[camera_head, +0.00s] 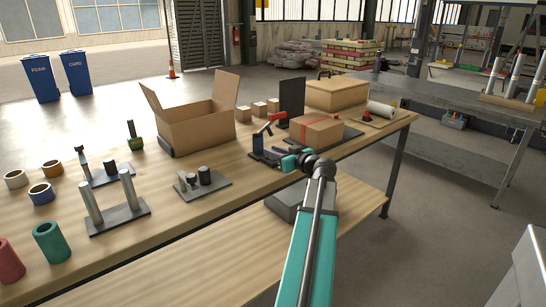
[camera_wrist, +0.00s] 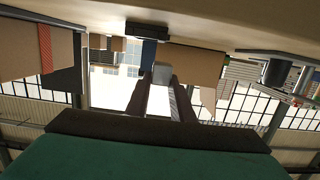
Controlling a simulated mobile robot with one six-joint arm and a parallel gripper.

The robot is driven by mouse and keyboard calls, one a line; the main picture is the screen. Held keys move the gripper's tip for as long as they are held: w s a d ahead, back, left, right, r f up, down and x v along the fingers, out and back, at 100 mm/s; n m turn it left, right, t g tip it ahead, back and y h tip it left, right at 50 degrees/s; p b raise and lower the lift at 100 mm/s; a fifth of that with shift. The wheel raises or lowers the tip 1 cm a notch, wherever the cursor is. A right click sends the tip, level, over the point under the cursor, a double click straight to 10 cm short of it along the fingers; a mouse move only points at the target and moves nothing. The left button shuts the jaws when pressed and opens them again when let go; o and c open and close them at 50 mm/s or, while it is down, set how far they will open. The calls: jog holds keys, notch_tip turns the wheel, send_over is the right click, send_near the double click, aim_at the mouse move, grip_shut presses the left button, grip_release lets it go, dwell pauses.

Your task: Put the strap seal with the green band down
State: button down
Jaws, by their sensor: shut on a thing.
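My gripper (camera_head: 270,154) is low over the table's right half, in front of the red-handled tool, its teal wrist to the right. In the wrist view its two dark fingers (camera_wrist: 161,84) are shut on a small pale grey piece (camera_wrist: 162,73), which I take to be the strap seal. No green band shows on it, and its underside is hidden. In the head view the piece is too small to make out. I cannot tell whether it touches the table.
A red-handled tool (camera_head: 277,117) and a taped carton (camera_head: 317,130) stand close by. An open cardboard box (camera_head: 198,123) is further left. A dark plate with posts (camera_head: 204,183), a two-post stand (camera_head: 117,211) and tape rolls (camera_head: 50,242) fill the left side. Bare wood lies along the front edge.

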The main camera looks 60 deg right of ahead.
jog(key=shift+w+d+f, duration=0.1)
jog(key=shift+w+d, duration=0.5)
jog(key=shift+d, duration=0.35)
jog(key=shift+w+d+f, duration=0.1)
jog(key=shift+w+d, duration=0.45)
jog(key=shift+d, duration=0.4)
jog(key=shift+f+p, duration=0.35)
jog(key=shift+f, duration=1.4)
jog(key=shift+f, duration=0.2)
jog(key=c, duration=1.5)
grip_release()
jog(key=shift+c, duration=0.2)
jog(key=shift+r, duration=0.3)
jog(key=b+v, duration=0.1)
jog(key=v, duration=1.1)
